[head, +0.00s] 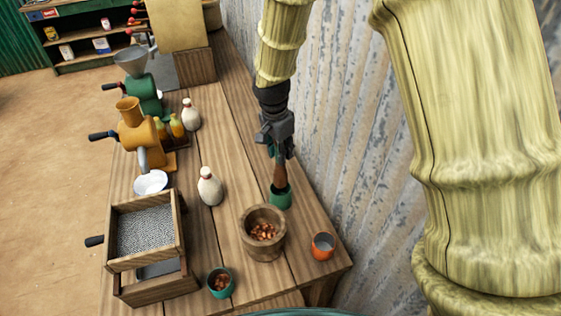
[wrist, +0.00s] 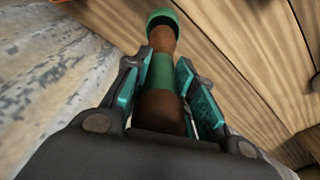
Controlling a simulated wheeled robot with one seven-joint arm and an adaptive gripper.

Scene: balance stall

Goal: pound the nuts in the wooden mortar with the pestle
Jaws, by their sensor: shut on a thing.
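The wooden mortar (head: 247,243) stands on the bench with brown nuts (head: 264,231) inside. The brown pestle (head: 280,174) is upright behind and right of the mortar; its lower end is in or just over a small green cup (head: 280,199). My gripper (head: 279,152) is shut on the pestle from above. In the wrist view the pestle (wrist: 159,105) has a green band and lies between the two fingers (wrist: 168,78), with the green cup (wrist: 160,15) at its far end. Whether the pestle touches the cup's bottom is hidden.
An orange cup (head: 322,246) is right of the mortar, and a green cup of nuts (head: 220,284) is in front. A white bottle (head: 209,187), a sieve box (head: 146,230) and grinders (head: 141,135) stand left. A corrugated wall (head: 350,130) runs close along the right.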

